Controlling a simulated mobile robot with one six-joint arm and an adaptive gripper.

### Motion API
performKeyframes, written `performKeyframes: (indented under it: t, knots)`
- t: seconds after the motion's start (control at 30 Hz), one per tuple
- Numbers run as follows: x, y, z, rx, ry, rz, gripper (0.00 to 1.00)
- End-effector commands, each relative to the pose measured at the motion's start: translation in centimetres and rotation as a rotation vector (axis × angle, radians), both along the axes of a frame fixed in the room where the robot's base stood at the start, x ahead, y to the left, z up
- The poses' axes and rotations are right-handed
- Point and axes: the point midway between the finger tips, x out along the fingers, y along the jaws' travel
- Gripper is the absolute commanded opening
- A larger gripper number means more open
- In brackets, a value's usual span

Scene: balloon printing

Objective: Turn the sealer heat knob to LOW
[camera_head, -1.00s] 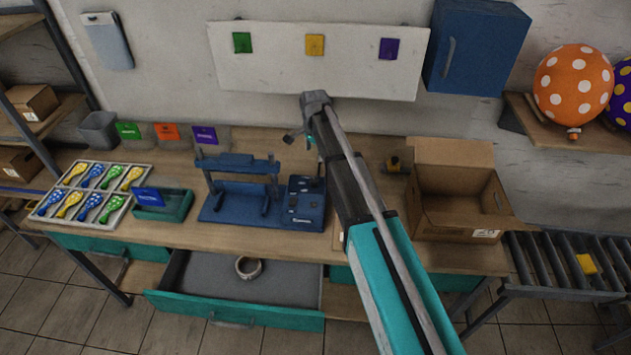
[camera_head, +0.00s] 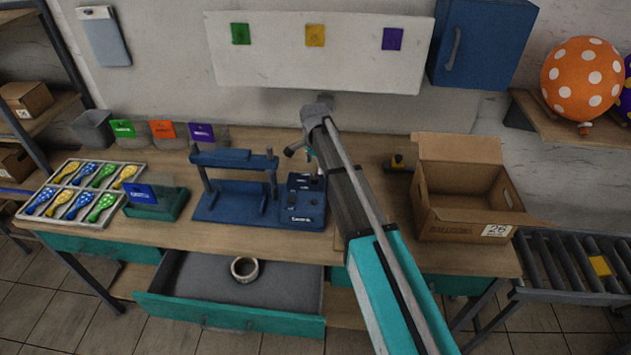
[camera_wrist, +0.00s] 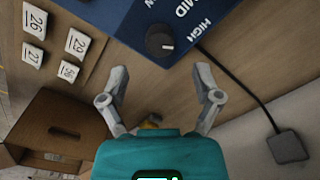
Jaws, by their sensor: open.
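The blue sealer (camera_head: 230,207) stands on the workbench, with its control box (camera_head: 303,213) at its right end. In the wrist view the dark round heat knob (camera_wrist: 160,42) sits on the blue panel, beside white lettering MID and HIGH; the LOW label is cut off at the top edge. A small pale mark shows on the knob's lower right, on the side towards HIGH. My gripper (camera_wrist: 162,72) is open and empty, its two fingers apart, with the knob ahead of the gap between them. In the head view my gripper is above the control box, partly hidden by my arm.
An open cardboard box (camera_head: 455,224) stands to the right on the bench. A balloon tray (camera_head: 55,216) and a teal holder (camera_head: 165,210) are at left. The drawer (camera_head: 205,275) is open with a tape roll inside. A cable with a grey block (camera_wrist: 287,146) lies near the panel.

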Motion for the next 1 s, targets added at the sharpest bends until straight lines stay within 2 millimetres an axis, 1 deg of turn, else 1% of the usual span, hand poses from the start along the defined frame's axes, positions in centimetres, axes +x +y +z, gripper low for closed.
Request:
performKeyframes:
  t: [0.03,0.5,0.73,1.0]
  knots:
    - [0.0,0.0,-0.8,0.000,0.000,0.000,0.82]
    - [0.0,0.0,-4.2,0.000,0.000,-0.001,0.82]
    - [0.0,-0.1,-5.1,0.000,0.000,-0.001,0.82]
    - [0.0,-0.1,-5.1,0.000,0.000,-0.001,0.82]
